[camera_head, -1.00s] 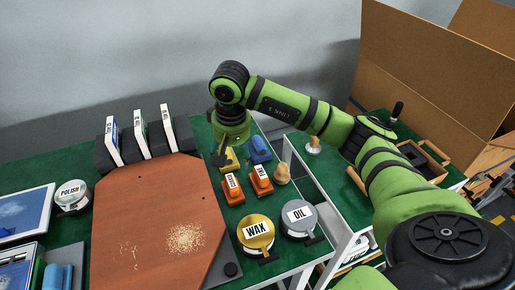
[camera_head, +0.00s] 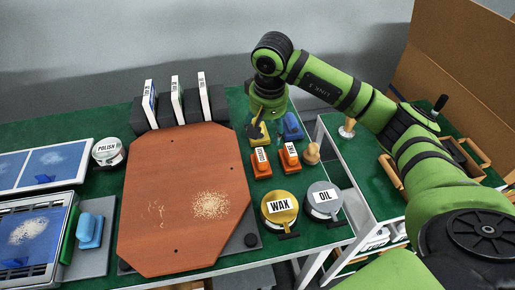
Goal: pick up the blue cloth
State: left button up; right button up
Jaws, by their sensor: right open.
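A small folded blue piece (camera_head: 292,127), which looks like the blue cloth, lies on the green tabletop behind the orange blocks. A similar yellow piece (camera_head: 260,137) lies just left of it. My right gripper (camera_head: 254,132) points down over the yellow piece, left of the blue one and apart from it. It is open; its fingers are small and partly hidden by the wrist, and I see nothing held. A larger light-blue object (camera_head: 90,230) lies on a grey plate at the lower left. My left gripper is not in view.
Two orange labelled blocks (camera_head: 289,155) and a wooden knob (camera_head: 312,154) stand in front of the cloths. The WAX tin (camera_head: 280,208) and OIL tin (camera_head: 323,201) are nearer. A brown board (camera_head: 180,180) with crumbs fills the middle. A cardboard box (camera_head: 455,75) stands right.

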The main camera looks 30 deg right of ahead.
aim_at(292, 129)
jog(key=k+l+u, duration=0.1)
jog(key=l+u, duration=0.2)
jog(key=k+l+u, duration=0.1)
jog(key=l+u, duration=0.15)
jog(key=l, duration=0.2)
jog(key=k+l+u, duration=0.3)
jog(key=i+l, duration=0.1)
